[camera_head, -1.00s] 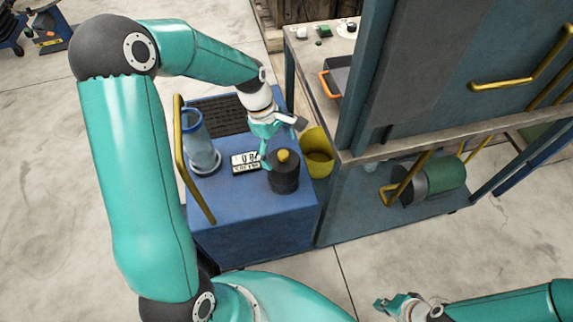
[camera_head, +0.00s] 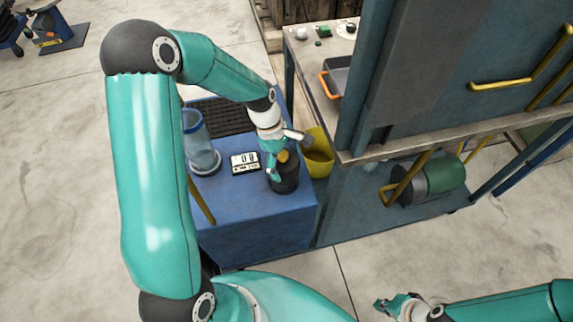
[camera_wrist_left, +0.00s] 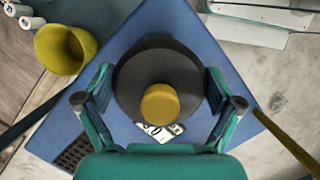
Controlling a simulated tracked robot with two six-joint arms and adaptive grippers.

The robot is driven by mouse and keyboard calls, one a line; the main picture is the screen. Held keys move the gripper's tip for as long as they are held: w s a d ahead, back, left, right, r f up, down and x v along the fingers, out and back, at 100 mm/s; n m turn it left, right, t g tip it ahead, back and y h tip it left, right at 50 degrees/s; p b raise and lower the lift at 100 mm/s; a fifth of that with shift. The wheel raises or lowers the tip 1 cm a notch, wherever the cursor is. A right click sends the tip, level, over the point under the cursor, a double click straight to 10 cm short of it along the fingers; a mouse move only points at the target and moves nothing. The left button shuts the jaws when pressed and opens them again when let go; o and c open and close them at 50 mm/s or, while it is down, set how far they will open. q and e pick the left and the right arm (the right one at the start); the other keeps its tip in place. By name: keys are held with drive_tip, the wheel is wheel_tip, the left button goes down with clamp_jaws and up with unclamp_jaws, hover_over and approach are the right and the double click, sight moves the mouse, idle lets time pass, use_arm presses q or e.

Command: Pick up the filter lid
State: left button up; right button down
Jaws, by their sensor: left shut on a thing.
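The filter lid (camera_wrist_left: 182,63) is a dark round disc with a yellow knob (camera_wrist_left: 160,104), seen from above in the left wrist view. In the head view the yellow knob (camera_head: 283,156) shows on top of the dark canister (camera_head: 287,180) on the blue cart. My left gripper (camera_head: 272,174) is over the canister and partly covers it. In the left wrist view its two fingers (camera_wrist_left: 160,95) stand either side of the disc, shut on the lid. I cannot tell whether the lid is raised. My right gripper (camera_head: 386,305) is low at the right, away from the cart, too small to read.
On the blue cart (camera_head: 250,215) stand a small digital display (camera_head: 245,163), a clear cylinder (camera_head: 203,155) and a black grid mat (camera_head: 222,115). A yellow bucket (camera_head: 319,160) stands close right of the canister. A workbench with a tall dark panel (camera_head: 430,75) is to the right.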

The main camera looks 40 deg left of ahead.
use_arm(q)
wheel_tip(320, 180, up, 20)
drive_tip(key=p, duration=0.1)
idle(0.7)
drive_tip(key=shift+f, duration=0.1)
